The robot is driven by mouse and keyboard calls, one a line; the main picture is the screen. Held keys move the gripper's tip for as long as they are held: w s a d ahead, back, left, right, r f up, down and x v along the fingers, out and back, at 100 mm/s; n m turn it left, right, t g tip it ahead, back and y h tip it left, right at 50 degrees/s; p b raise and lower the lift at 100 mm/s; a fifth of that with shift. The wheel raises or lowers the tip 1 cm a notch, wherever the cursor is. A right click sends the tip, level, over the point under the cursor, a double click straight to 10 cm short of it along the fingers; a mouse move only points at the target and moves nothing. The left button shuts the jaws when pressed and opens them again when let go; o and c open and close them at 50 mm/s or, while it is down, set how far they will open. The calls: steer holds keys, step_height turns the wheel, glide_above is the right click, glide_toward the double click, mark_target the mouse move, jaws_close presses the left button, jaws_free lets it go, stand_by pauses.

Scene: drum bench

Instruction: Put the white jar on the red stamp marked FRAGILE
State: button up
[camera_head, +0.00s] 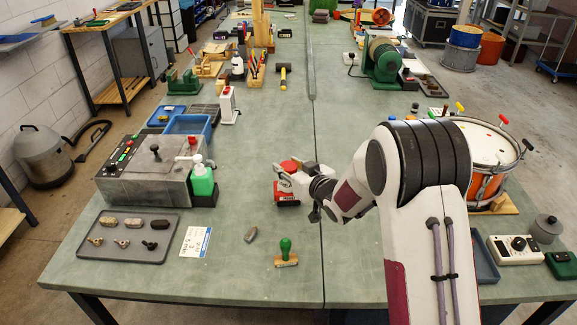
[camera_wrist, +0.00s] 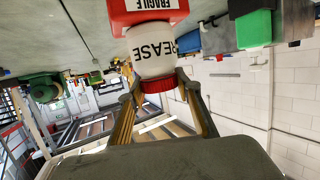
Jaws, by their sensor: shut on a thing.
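The white jar (camera_wrist: 153,50) has black lettering ending in "REASE" and a red lid. It sits between the two fingers of my gripper (camera_wrist: 158,76) in the wrist view, gripped near the lid. The red stamp (camera_wrist: 145,14) with a white FRAGILE label lies directly against the jar's base; that view is upside down, and I see no clear gap between them. In the head view the jar's red lid (camera_head: 290,165) shows above the red stamp (camera_head: 286,198), with my gripper (camera_head: 303,175) partly covering the jar's body.
A green pump bottle (camera_head: 202,181) stands by a grey machine (camera_head: 145,173) on the left. A green-knobbed wooden stamp (camera_head: 286,254) and a small grey piece (camera_head: 251,234) lie nearer the front. An orange drum (camera_head: 487,165) stands on the right. The bench around the red stamp is mostly clear.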

steer(key=o, duration=1.2)
steer(key=shift+o, duration=0.2)
steer(key=shift+r, duration=0.2)
steer(key=v, duration=1.2)
steer(key=shift+f, duration=0.1)
